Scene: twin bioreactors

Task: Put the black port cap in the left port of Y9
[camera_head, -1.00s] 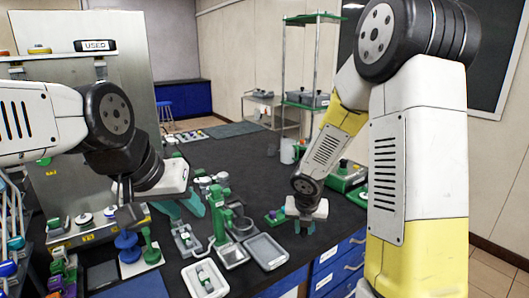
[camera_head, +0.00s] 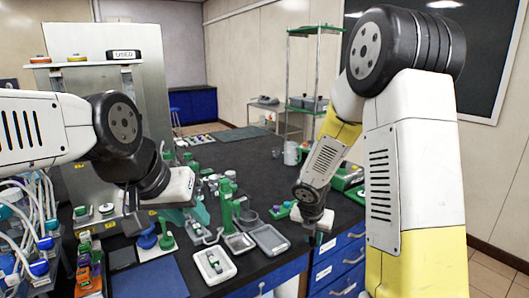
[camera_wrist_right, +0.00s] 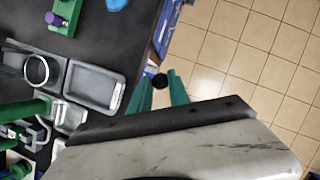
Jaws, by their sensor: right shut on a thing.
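My right gripper (camera_head: 313,238) hangs over the front edge of the black bench in the head view. In the right wrist view its teal fingers (camera_wrist_right: 159,92) are shut on a small round black port cap (camera_wrist_right: 159,81), with floor tiles and the bench edge behind. My left gripper (camera_head: 188,215) is over the bench at the left, its teal fingers apart with nothing seen between them. Bottles and tubing (camera_head: 30,235) stand at the far left of the head view. I cannot read a Y9 label or make out its left port.
Grey trays (camera_head: 268,240) and a white tray (camera_head: 213,265) lie on the bench, around a green stand (camera_head: 227,208). A white mug (camera_head: 291,153) stands farther back. Blue drawers (camera_head: 338,262) are below the bench edge.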

